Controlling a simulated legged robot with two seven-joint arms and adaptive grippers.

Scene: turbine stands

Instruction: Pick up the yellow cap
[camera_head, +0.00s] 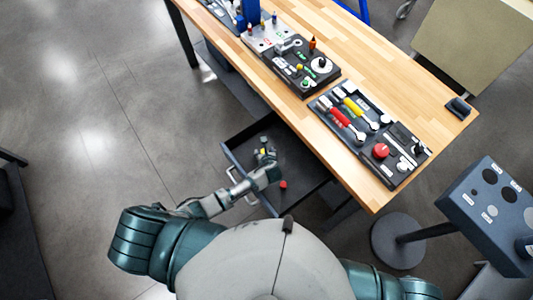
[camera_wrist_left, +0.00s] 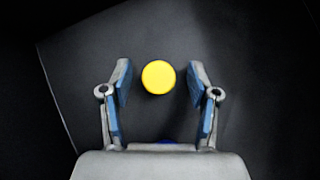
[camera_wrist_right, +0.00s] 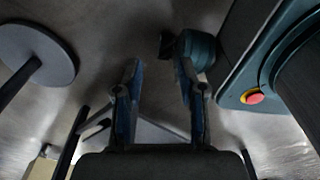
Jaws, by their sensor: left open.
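The yellow cap (camera_wrist_left: 158,77) is a round yellow disc on the dark drawer floor in the left wrist view. My left gripper (camera_wrist_left: 160,82) is open, with one blue-padded finger on each side of the cap and a gap on both sides.
A small red piece (camera_head: 283,184) lies in the drawer near my left wrist. The wooden workbench (camera_head: 380,60) above the drawer holds tool trays (camera_head: 362,158). A grey panel stand (camera_head: 490,215) is at the right.

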